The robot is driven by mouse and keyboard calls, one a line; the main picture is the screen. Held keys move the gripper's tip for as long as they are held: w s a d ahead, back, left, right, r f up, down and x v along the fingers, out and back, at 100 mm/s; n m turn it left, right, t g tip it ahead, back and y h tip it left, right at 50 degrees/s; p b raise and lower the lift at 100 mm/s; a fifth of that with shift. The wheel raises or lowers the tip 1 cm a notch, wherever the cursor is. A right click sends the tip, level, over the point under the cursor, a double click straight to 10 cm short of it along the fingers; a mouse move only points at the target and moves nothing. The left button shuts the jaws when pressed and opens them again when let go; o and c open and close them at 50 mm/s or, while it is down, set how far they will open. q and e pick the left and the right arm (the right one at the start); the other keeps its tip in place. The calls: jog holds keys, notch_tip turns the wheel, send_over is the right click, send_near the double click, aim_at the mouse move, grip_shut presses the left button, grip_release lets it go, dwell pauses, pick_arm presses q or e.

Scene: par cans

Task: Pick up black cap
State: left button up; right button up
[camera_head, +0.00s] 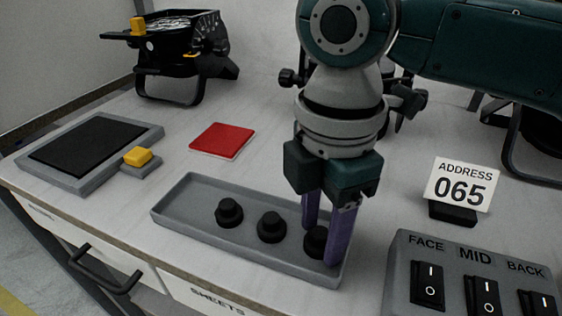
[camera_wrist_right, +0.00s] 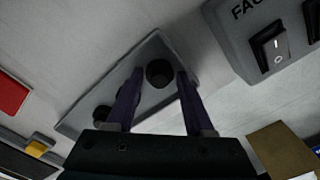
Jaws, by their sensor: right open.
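Three black caps stand in a row in a long grey tray (camera_head: 172,212). They are the left cap (camera_head: 229,212), the middle cap (camera_head: 271,226) and the right cap (camera_head: 315,241). My right gripper (camera_head: 320,245) points down at the right end of the tray, its purple fingers apart on either side of the right cap. In the right wrist view the right cap (camera_wrist_right: 159,73) shows between the fingertips (camera_wrist_right: 160,72). I cannot tell whether the fingers touch it. The finger hides part of this cap in the head view. My left gripper is not in view.
A grey switch box (camera_head: 470,275) labelled FACE, MID, BACK stands right of the tray. An ADDRESS 065 card (camera_head: 461,186) is behind it. A red square (camera_head: 222,140), a black pad (camera_head: 90,146) and a yellow block (camera_head: 138,156) lie left; black lamps stand behind.

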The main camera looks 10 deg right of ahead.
grip_shut()
dwell(0.3)
